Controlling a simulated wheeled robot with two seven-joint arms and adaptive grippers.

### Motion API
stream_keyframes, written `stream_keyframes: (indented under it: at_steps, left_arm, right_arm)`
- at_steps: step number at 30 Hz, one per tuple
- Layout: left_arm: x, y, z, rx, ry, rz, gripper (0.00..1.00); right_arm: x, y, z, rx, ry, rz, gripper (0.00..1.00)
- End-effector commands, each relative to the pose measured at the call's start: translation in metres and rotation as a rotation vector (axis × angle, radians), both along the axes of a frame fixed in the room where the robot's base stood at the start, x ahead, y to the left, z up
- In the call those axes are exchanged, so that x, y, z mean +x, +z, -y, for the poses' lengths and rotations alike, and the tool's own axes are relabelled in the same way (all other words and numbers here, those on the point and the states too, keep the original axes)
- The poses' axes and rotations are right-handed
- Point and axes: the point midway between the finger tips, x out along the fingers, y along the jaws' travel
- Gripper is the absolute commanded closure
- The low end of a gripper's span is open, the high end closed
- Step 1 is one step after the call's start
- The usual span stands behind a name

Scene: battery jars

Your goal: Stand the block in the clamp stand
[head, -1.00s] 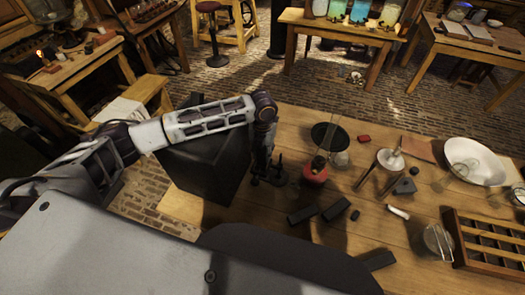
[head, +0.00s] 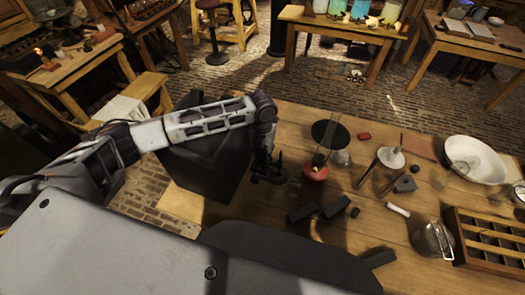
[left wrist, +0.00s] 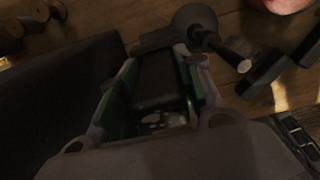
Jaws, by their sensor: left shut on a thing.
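My left gripper (left wrist: 155,90) is shut on a dark block (left wrist: 158,75), which sits between its green-lined fingers in the left wrist view. In the head view this gripper (head: 262,158) points down at the table's left part, and the held block cannot be made out there. A black clamp stand (head: 272,174) appears to stand right at the fingertips. In the left wrist view its dark round part and rod (left wrist: 196,20) show just beyond the block. Whether block and stand touch is unclear. My right gripper is not in view.
Dark blocks (head: 301,213) lie near the table's front, close to a red burner (head: 315,172). A black round plate (head: 330,133), a tripod (head: 390,158), a white bowl (head: 476,160) and a compartment tray (head: 490,240) stand farther right. A large dark box (head: 205,165) is at left.

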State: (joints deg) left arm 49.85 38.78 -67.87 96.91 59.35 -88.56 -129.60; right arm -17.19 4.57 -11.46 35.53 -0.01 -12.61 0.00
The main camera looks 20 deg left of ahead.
Motion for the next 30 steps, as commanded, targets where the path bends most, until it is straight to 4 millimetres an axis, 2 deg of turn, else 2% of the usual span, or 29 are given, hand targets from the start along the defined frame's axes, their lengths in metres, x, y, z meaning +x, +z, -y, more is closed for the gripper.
stream_keyframes:
  at_steps: [30]
  left_arm:
    - [0.0,-0.015,0.0,-0.001,0.0,0.001,0.96]
  right_arm:
    - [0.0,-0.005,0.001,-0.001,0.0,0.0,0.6]
